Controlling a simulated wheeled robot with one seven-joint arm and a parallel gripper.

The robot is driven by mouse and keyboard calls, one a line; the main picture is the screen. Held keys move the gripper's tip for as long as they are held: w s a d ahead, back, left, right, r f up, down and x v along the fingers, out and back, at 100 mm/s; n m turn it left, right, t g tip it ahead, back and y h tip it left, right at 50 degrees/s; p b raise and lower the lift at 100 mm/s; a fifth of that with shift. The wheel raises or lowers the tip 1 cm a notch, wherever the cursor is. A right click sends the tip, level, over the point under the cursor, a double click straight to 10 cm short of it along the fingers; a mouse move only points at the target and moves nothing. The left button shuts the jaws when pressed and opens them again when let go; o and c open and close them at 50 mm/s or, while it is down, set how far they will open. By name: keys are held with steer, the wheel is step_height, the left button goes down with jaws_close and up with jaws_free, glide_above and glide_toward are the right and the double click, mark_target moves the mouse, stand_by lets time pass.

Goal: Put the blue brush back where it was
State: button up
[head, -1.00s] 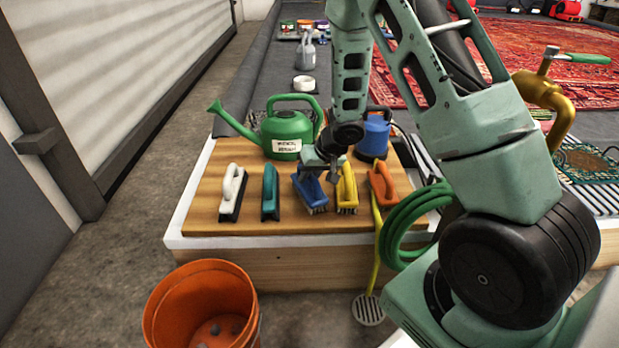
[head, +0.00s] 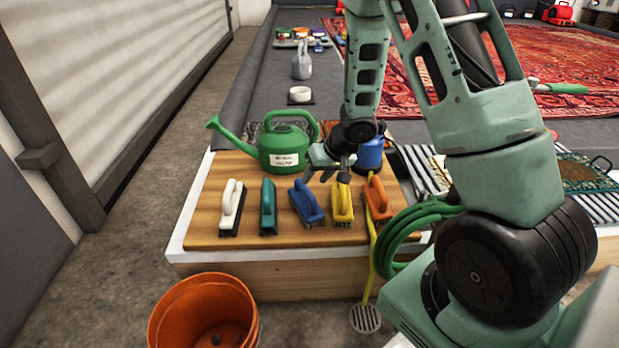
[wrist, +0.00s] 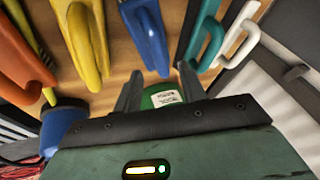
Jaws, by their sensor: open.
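The blue brush (head: 306,203) sits on the wooden board (head: 215,190), in a row between the teal brush (head: 268,207) and the yellow brush (head: 342,202). It is turned at a slight angle to the teal one. My gripper (head: 332,173) is open and empty, above and behind the blue and yellow brushes, clear of both. In the wrist view my two fingers (wrist: 160,90) are apart with nothing between them but the view of the board and the watering can. The blue brush (wrist: 148,35) shows just beyond the fingertips.
A white brush (head: 231,207) and an orange brush (head: 377,198) end the row. A green watering can (head: 283,150) and a blue container (head: 370,153) stand behind. A green hose (head: 400,235) hangs at the right. An orange bucket (head: 203,312) is on the floor in front.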

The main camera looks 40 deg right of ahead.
steer(key=s+a+r+n+h+p, duration=0.1)
steer(key=s+a+r+n, duration=0.2)
steer(key=a+r, duration=0.5)
steer(key=s+a+r+n+h+p, duration=0.1)
steer(key=s+a+r+n, duration=0.1)
steer(key=s+a+r, duration=0.5)
steer(key=s+a+r+n+g, duration=0.2)
steer(key=s+a, duration=0.4)
steer(key=s, duration=0.2)
steer(key=s+a+r+n+g, duration=0.1)
steer(key=s+a+n+g, duration=0.2)
steer(key=s+a, duration=0.3)
steer(key=s, duration=0.3)
steer(key=shift+a+r+n+y, duration=0.25)
steer(key=shift+r+n+y, duration=0.05)
steer(key=shift+r, duration=0.05)
step_height(320, 180, up, 35)
steer(key=p, duration=3.5)
steer(key=shift+r, duration=0.2)
